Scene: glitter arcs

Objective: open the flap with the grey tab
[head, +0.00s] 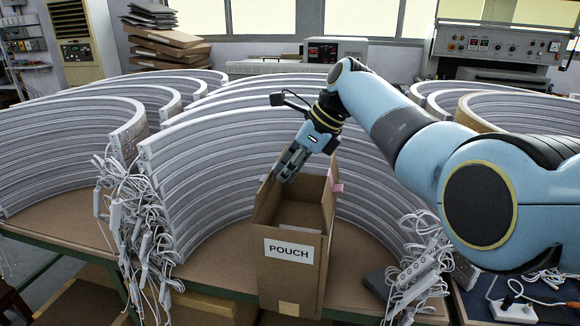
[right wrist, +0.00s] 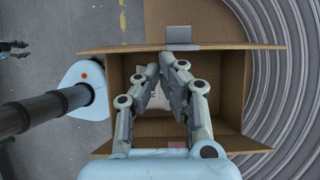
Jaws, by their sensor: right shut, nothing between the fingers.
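A tall open cardboard box (head: 272,278) with a "POUCH" label (head: 289,250) stands on the brown table. The grey tab (right wrist: 178,33) shows in the right wrist view at the edge of the box's upper flap, which seems to stand about upright. In the head view this flap (head: 265,203) is on the box's left side; its tab is hidden there. My right gripper (head: 288,166) is shut and empty, by the top of that flap; whether it touches is unclear. It also shows over the box opening in the right wrist view (right wrist: 167,70).
A pink tab (head: 337,187) is on the box's opposite side. Stacked grey arcs (head: 215,145) curve closely behind and beside the box. Tangled white cables (head: 415,272) and a dark flat block (head: 378,283) lie to its right.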

